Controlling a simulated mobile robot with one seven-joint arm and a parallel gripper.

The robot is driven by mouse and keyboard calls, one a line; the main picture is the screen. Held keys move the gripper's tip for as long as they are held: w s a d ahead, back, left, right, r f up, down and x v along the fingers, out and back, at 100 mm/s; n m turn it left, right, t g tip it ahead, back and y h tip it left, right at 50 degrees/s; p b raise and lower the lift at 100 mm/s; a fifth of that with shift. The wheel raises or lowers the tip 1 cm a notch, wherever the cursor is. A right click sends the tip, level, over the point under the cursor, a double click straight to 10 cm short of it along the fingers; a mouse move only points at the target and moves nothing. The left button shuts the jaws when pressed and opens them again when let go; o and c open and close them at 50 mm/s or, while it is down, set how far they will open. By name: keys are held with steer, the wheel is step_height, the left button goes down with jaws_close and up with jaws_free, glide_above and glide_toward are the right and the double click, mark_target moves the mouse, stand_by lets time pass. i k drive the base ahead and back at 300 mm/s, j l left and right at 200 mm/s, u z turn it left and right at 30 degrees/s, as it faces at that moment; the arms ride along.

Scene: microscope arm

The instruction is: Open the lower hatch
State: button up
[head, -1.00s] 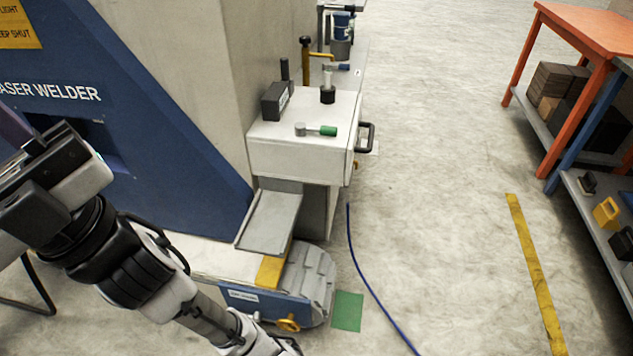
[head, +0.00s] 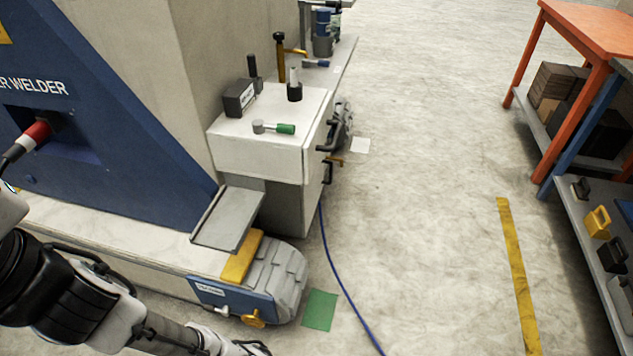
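The white and grey cabinet (head: 262,155) stands against the welder, and its right side is seen at a steep angle. An upper black handle (head: 326,147) sticks out from that side. A lower black handle (head: 327,172) sits below it, on the grey lower part (head: 290,205). The lower hatch face is mostly turned away, and it looks shut, though the angle makes this hard to tell. My arm runs along the bottom left and leaves the picture at the bottom edge, well short of the handles. My gripper is not clearly in view.
A grey tray (head: 228,218) and a blue-grey floor unit (head: 255,285) stick out in front of the cabinet. A blue cable (head: 340,285) lies along the floor beside a green mat (head: 319,310). An orange table (head: 590,35) stands right. The floor between is open.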

mark_target(310, 194)
steer(key=i+l+u, duration=0.1)
steer(key=i+l, duration=0.9)
steer(key=i+l+u, duration=0.1)
steer(key=i+l, duration=0.9)
steer(key=l, duration=0.15)
